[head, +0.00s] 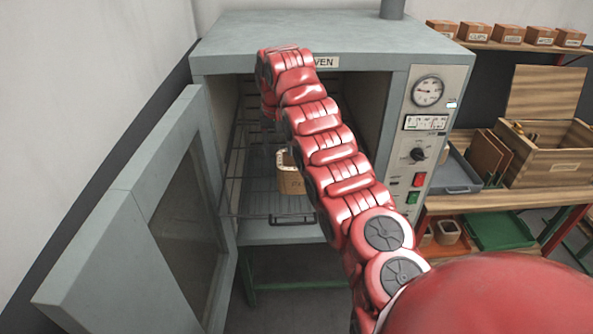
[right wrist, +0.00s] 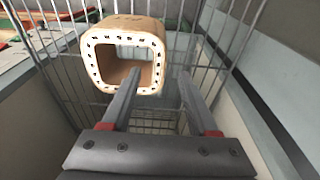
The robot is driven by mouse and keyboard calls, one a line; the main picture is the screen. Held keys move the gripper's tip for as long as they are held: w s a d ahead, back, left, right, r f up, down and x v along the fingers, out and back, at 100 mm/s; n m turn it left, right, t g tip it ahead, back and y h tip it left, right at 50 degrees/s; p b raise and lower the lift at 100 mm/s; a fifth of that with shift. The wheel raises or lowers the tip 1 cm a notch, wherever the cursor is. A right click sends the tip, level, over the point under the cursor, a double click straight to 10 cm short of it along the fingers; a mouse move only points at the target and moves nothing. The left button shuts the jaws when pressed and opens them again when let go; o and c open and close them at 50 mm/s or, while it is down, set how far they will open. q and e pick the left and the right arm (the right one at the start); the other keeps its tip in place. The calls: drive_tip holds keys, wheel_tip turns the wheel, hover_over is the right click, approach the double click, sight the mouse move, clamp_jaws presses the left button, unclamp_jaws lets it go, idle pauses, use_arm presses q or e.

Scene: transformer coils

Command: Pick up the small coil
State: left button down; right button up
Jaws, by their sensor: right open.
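The small coil (head: 291,181) is a tan, squarish hollow ring standing on a wire rack inside the open oven. In the right wrist view the coil (right wrist: 97,77) shows its open end, with dark dots around the rim. My right gripper (right wrist: 159,74) is open and empty. Its left finger overlaps the coil's hollow and its right finger is just right of the coil, so the coil's right wall appears between them. I cannot tell how deep the fingertips reach. In the head view my red right arm hides that gripper and part of the coil. My left gripper is not in view.
The grey oven (head: 240,45) has its door (head: 120,240) swung open to the left. The wire rack (head: 240,200) and the oven walls close in around my arm. To the right, a shelf holds a wooden crate (head: 550,170) and a tray (head: 455,185).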

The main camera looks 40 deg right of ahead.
sight(279, 160)
drive_tip(key=f, duration=0.1)
drive_tip(key=f+p, duration=0.1)
drive_tip(key=f, duration=0.1)
drive_tip(key=f+p, duration=0.1)
drive_tip(key=shift+w+d+f, duration=0.1)
drive_tip(key=shift+w+f, duration=0.15)
drive_tip(key=shift+f, duration=0.15)
drive_tip(key=f+p, duration=0.2)
drive_tip(key=f, duration=0.1)
drive_tip(key=f+p, duration=0.1)
drive_tip(key=shift+w+d+f, duration=0.25)
drive_tip(key=shift+w+d, duration=0.05)
drive_tip(key=shift+w, duration=0.05)
drive_tip(key=shift+w+f, duration=0.1)
drive_tip(key=shift+f, duration=0.3)
clamp_jaws()
idle(0.4)
